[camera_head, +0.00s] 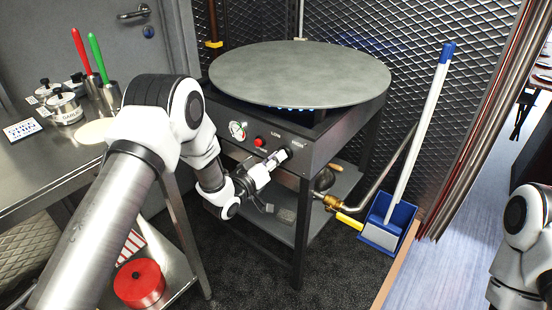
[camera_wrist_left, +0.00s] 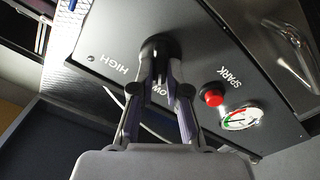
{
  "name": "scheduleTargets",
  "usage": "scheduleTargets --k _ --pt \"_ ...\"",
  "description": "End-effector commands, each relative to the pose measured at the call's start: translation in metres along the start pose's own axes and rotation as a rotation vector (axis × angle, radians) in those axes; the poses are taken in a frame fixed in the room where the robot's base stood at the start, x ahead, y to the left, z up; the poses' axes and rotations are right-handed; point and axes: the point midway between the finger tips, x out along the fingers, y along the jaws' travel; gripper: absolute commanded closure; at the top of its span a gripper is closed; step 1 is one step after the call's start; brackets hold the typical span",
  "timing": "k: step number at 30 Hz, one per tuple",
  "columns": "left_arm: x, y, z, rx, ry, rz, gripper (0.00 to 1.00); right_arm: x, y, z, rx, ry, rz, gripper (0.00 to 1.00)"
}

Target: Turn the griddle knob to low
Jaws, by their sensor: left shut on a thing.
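The griddle (camera_head: 300,72) is a wide round grey plate on a dark stand, with small blue flames under its front edge. Its black front panel carries the words LOW and HIGH. The dark griddle knob (camera_wrist_left: 157,44) sits between these words in the wrist view. My left gripper (camera_wrist_left: 160,66) is shut on the knob, a finger on each side. In the head view the same gripper (camera_head: 272,163) reaches the panel below the lettering and covers much of the knob. The knob's pointer cannot be made out. My right gripper is out of view.
A red spark button (camera_head: 259,142) and a round gauge (camera_head: 238,130) sit left of the knob. A brass valve (camera_head: 332,202) and pipe are at lower right. A blue dustpan (camera_head: 388,222) stands right. A steel table (camera_head: 50,165) with pots is left.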

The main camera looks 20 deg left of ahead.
Motion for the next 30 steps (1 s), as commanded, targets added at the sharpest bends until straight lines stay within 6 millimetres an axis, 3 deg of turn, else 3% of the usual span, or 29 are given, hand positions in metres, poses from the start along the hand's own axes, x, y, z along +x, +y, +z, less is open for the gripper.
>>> scheduleTargets --k 1,3,14,17,25,30 --pt "-0.001 -0.001 0.002 -0.002 -0.005 -0.002 0.79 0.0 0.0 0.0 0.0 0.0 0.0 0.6" --pt "-0.001 -0.001 0.002 -0.002 -0.004 -0.002 0.6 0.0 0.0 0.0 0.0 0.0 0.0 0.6" --pt "-0.006 -0.001 0.001 -0.001 -0.003 -0.002 0.6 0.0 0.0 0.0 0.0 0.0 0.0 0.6" --pt "-0.021 -0.001 0.001 -0.002 -0.003 -0.003 0.6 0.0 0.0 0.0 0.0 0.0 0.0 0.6" --pt "-0.089 -0.001 0.001 -0.005 -0.003 -0.005 0.6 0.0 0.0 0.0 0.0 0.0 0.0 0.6" --pt "-0.116 -0.001 0.001 -0.003 -0.003 -0.003 0.6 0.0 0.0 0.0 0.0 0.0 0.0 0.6"
